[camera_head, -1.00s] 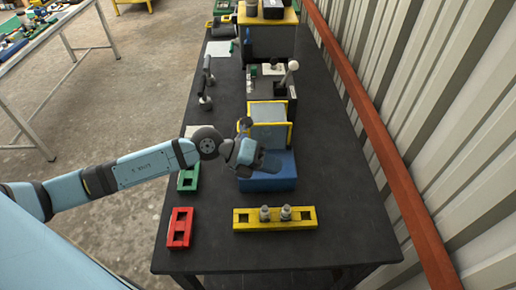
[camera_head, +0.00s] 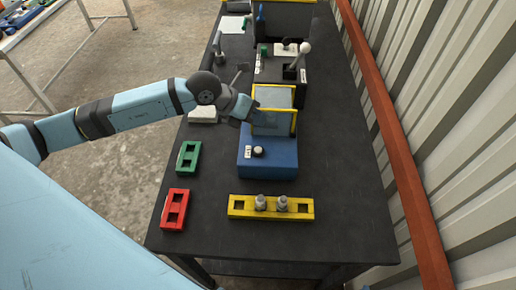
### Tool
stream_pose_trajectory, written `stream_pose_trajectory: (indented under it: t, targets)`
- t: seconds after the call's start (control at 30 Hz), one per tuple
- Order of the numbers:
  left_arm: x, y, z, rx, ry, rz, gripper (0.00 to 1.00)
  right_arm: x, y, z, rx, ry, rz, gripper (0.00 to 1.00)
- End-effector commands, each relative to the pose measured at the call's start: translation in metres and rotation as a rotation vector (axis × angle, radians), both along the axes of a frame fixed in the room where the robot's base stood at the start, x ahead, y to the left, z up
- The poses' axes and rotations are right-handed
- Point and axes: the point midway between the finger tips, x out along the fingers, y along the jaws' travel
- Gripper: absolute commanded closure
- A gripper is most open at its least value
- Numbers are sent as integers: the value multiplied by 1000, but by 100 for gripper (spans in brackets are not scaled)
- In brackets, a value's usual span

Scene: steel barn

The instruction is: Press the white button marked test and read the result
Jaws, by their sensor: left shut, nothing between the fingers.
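A blue box (camera_head: 268,170) stands on the dark table, with a yellow-framed grey panel (camera_head: 272,123) on top. A small round pale button (camera_head: 259,151) sits on the box's front left, beside a white tag (camera_head: 248,152) whose lettering is too small to read. My left gripper (camera_head: 246,113) is shut and empty. It is beyond the button in the picture, at the left edge of the yellow frame; I cannot tell whether it touches the frame. No readable result shows on the panel. My right gripper is out of view.
A yellow block (camera_head: 240,205) with two metal pieces lies in front of the box. A green block (camera_head: 188,157) and a red block (camera_head: 174,209) lie left. A dark box with a white-knobbed lever (camera_head: 304,49) stands behind. A corrugated wall runs along the right.

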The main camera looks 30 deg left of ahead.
Motion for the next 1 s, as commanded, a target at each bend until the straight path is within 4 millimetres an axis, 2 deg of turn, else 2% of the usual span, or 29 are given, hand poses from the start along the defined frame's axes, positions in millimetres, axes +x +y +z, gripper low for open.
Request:
stream_pose_trajectory:
  t: [0.6,0.73,1.0]
  targets:
    - [0,0,-78,-1,1,-1,100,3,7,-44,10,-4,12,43]
    - [0,0,-85,0,0,0,100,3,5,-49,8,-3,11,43]
    - [0,0,-85,0,0,0,100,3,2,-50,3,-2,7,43]
